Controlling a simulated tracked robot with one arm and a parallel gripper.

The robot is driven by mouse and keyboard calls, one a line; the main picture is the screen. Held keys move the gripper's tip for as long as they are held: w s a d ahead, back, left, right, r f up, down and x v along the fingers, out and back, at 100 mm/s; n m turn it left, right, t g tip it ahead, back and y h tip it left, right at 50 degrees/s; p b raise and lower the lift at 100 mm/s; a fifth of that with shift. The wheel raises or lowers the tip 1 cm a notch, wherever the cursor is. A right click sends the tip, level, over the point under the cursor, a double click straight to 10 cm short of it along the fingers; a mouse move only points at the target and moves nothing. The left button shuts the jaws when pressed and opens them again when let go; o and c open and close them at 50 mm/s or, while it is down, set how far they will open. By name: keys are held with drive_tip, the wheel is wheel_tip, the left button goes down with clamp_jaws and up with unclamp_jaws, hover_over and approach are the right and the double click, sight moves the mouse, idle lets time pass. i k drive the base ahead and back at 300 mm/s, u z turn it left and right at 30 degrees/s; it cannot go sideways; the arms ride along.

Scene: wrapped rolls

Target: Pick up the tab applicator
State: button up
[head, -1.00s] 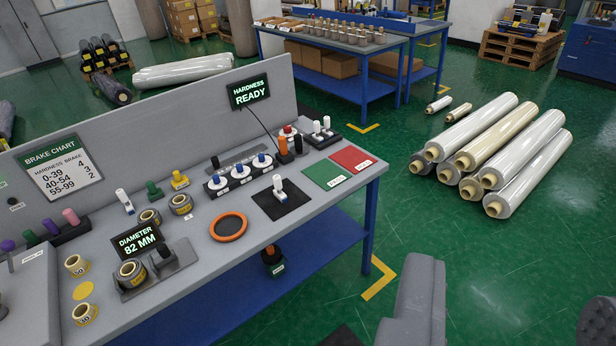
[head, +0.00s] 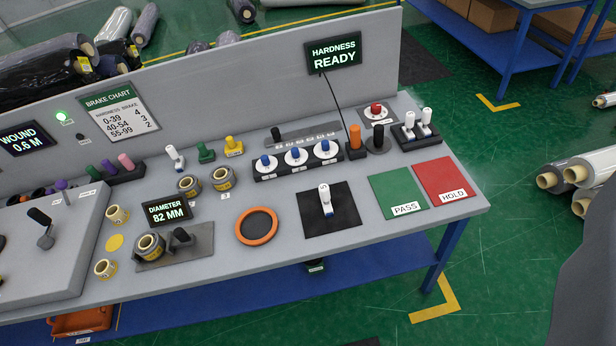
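No label names the tab applicator, so I cannot tell for certain which tool it is. A small white-handled tool (head: 325,199) stands upright on a black mat (head: 345,220) near the front of the grey bench. Another white-handled tool (head: 174,157) stands further left, beside a green tool (head: 205,152) and a yellow tool (head: 234,147). My gripper's fingers do not show in the head view.
The grey bench (head: 215,270) also holds an orange ring (head: 257,226), tape rolls (head: 149,246), a row of blue-topped knobs (head: 296,155), a green PASS pad (head: 398,193) and a red HOLD pad (head: 441,180). A grey panel (head: 240,85) stands behind. A grey shape fills the right edge.

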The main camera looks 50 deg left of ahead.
sight(325, 191)
drive_tip(key=u, duration=0.5)
drive_tip(key=i, duration=0.95)
drive_tip(key=u, duration=0.6)
